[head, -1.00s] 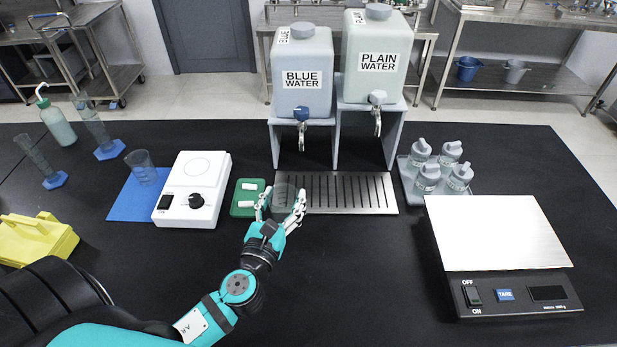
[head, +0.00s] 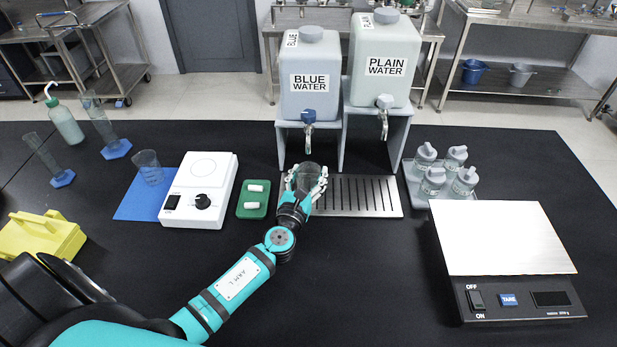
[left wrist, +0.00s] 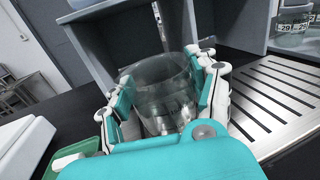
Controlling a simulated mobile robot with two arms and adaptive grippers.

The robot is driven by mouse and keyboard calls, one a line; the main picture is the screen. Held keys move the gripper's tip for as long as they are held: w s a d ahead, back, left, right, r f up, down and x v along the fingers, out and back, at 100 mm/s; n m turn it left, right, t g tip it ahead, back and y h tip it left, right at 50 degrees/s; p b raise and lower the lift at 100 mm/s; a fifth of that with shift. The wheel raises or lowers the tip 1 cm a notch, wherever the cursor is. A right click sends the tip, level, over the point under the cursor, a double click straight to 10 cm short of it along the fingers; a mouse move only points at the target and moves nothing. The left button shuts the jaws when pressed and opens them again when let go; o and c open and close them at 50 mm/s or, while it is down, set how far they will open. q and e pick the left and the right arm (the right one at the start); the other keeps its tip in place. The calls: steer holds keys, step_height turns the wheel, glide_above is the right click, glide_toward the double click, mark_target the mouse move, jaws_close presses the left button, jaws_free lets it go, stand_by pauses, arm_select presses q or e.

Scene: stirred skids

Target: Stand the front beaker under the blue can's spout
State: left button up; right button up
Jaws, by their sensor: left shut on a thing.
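The blue can (head: 309,82), labelled BLUE WATER, stands on a raised grey stand. Its spout (head: 308,140) has a blue tap and points down over the back of the metal drip tray (head: 365,197). My left gripper (head: 306,184) is shut on a clear glass beaker (head: 308,174) at the left end of the tray, just in front of the spout. In the left wrist view the beaker (left wrist: 160,88) is upright between the fingers (left wrist: 165,100). Whether its base touches the tray is hidden. Another beaker (head: 149,168) stands on the blue mat (head: 130,204). My right gripper is not in view.
The PLAIN WATER can (head: 380,85) stands to the right, on a higher stand. A green tray (head: 253,212) with white stir bars and a white stirrer plate (head: 190,214) are left of my gripper. Bottles (head: 433,182) and a scale (head: 505,240) are on the right.

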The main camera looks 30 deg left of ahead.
arm_select(q)
steer(key=shift+f, duration=0.2)
steer(key=o, duration=0.9)
steer(key=shift+r, duration=0.1)
steer(key=o, duration=0.3)
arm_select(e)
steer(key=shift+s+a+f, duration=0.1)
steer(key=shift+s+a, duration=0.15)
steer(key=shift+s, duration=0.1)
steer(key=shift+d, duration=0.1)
arm_select(q)
steer(key=shift+r, duration=0.15)
